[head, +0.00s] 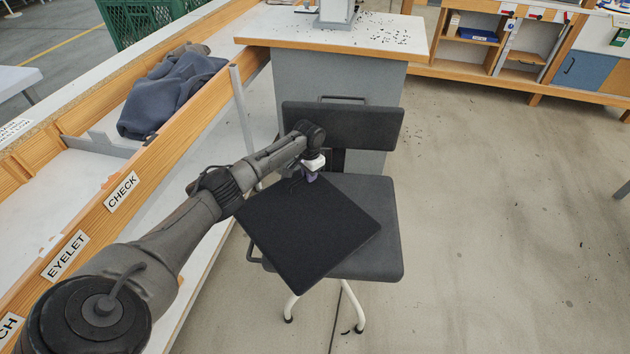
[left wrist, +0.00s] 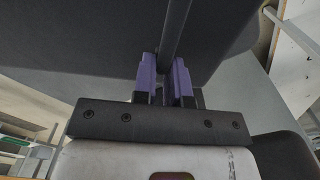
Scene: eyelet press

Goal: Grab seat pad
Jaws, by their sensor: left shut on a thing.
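The seat pad (head: 305,235) is a thin, black square. In the head view it is in front of the left part of the grey chair's seat (head: 385,225) and reaches past its left edge. My left gripper (head: 311,178) is shut on the pad's far edge. In the left wrist view, the purple fingers (left wrist: 165,80) close on both sides of the thin dark pad (left wrist: 177,28), seen edge-on. Whether the pad touches the seat cannot be told. My right gripper is not in view.
The chair backrest (head: 345,125) stands just behind my left gripper. A grey cabinet with a white top (head: 385,38) is behind the chair. A wood-edged bench with a CHECK label (head: 121,192) and a dark blue cloth (head: 170,95) runs along the left. The floor at right is clear.

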